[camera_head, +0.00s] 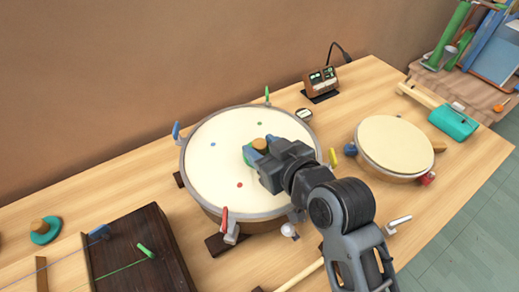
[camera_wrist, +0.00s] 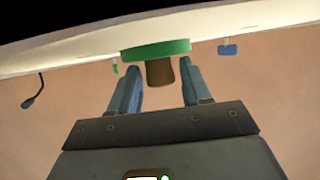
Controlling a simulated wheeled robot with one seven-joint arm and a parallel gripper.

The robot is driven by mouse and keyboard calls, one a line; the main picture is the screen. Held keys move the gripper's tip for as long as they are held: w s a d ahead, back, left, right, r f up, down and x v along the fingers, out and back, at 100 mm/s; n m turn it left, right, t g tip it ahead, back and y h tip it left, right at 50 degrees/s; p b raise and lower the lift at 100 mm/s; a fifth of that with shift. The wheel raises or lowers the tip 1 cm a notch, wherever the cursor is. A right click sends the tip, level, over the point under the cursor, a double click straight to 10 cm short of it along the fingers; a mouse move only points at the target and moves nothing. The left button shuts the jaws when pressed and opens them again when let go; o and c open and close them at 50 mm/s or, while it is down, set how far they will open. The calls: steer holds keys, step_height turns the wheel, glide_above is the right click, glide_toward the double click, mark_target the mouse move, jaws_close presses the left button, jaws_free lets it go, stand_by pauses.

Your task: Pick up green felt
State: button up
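The green felt (camera_wrist: 155,50) is a green disc with a brown wooden knob (camera_wrist: 160,72). It rests on the pale head of the large drum (camera_head: 215,140). In the head view, the green felt (camera_head: 247,156) is partly hidden behind my gripper (camera_head: 259,150). My gripper (camera_wrist: 158,82) is open in the wrist view, with one blue-grey finger on each side of the knob. A gap shows between the knob and each finger.
Coloured pegs ring the drum's rim, including a red one (camera_head: 224,219) and a blue one (camera_head: 176,131). A smaller drum (camera_head: 394,143) stands to the right. A dark stringed box (camera_head: 135,255) and a teal disc with a knob (camera_head: 46,231) lie left.

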steer(key=c, duration=0.8)
steer(key=shift+r, duration=0.15)
